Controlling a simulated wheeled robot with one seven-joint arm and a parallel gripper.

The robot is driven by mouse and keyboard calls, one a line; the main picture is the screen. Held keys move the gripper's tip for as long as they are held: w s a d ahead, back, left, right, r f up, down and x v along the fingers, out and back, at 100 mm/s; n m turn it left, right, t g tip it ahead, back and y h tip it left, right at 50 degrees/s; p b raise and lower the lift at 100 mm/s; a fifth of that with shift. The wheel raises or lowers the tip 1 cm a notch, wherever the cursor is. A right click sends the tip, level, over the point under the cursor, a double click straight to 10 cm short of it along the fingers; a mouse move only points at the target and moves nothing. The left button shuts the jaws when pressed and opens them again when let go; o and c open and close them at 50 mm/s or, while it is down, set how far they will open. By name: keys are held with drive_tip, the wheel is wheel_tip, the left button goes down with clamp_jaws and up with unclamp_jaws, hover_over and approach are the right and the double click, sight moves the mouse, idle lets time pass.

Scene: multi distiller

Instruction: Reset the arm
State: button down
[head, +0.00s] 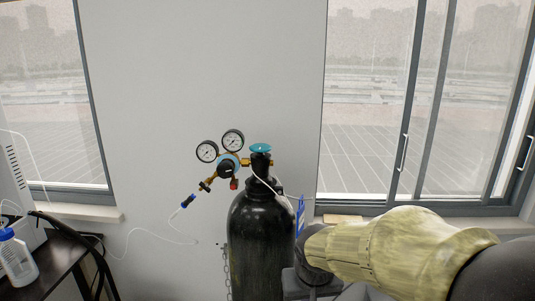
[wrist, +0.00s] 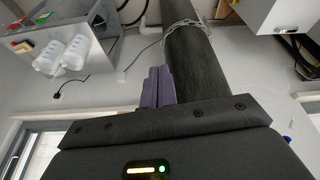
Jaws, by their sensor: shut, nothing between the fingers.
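My arm (head: 400,246) reaches in from the lower right in the head view, its wrist beside the right side of a black gas cylinder (head: 263,235). My gripper (wrist: 157,88) shows in the wrist view with its two purple-grey fingers together and nothing between them. The fingers point toward the cylinder (wrist: 197,62), which fills the upper middle behind them; I cannot tell the gap. In the head view the fingers are hidden or out of frame. The cylinder carries a teal top valve knob (head: 261,148) and a regulator with two round gauges (head: 207,151).
A chain (head: 227,272) hangs at the cylinder's left. A dark bench (head: 58,265) with a white bottle (head: 17,262) stands at the far left. White tubing (head: 150,231) runs behind. The wall (head: 200,70) between the windows is bare. The wrist view shows white bottles (wrist: 75,52) at upper left.

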drive_tip(key=s+d+f+g+p, duration=0.1)
drive_tip(key=s+d+f, duration=0.5)
drive_tip(key=s, duration=0.2)
drive_tip(key=shift+s+d+m+p, duration=0.2)
drive_tip(key=shift+d+m+p, duration=0.1)
drive_tip(key=shift+d+m, duration=0.1)
drive_tip(key=shift+f, duration=0.1)
idle(1.2)
